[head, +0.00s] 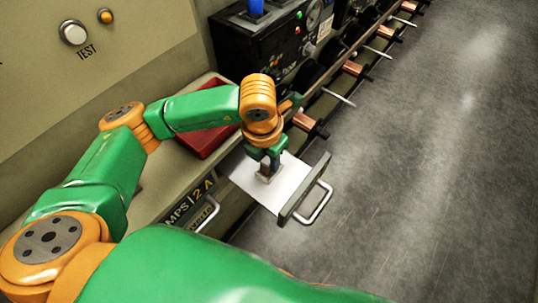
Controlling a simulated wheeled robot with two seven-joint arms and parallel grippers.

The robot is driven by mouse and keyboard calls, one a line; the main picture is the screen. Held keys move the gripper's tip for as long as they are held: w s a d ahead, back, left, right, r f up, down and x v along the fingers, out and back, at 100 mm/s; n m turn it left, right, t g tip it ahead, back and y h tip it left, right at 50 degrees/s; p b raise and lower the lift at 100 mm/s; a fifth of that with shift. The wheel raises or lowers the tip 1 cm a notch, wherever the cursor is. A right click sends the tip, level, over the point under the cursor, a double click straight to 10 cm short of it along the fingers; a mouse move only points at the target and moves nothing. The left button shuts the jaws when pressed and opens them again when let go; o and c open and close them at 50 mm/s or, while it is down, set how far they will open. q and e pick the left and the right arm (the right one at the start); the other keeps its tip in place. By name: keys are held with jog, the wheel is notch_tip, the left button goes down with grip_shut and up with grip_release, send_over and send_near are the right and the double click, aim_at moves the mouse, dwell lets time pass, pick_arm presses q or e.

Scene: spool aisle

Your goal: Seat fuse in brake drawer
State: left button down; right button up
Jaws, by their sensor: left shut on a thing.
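A pulled-out drawer (240,174) with a pale floor and a dark front with a metal handle (318,203) juts from the cabinet at the middle of the view. My left gripper (267,168) points down into the drawer from above, near its centre. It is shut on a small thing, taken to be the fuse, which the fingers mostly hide. A small brownish-grey block shows at the fingertips; I cannot tell whether it is the fuse or its holder, nor whether the fuse is seated. My right gripper is out of view.
A red tray (206,139) sits on the ledge left of the drawer, partly behind my left arm. A black panel with gauges (285,50) stands behind. A row of copper spools on rods (353,68) runs along the aisle. The grey floor at right is clear.

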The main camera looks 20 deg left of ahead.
aim_at(265, 163)
pick_arm(q)
jog(key=shift+f+b, duration=0.2)
jog(key=shift+b, duration=0.1)
jog(key=c, duration=0.6)
grip_release()
jog(key=shift+r, duration=0.1)
jog(key=shift+c, duration=0.2)
jog(key=shift+r+p, duration=0.35)
jog(key=shift+p, duration=0.05)
notch_tip(265, 163, up, 12)
jog(key=s, duration=0.1)
jog(key=shift+s+a+f, duration=0.2)
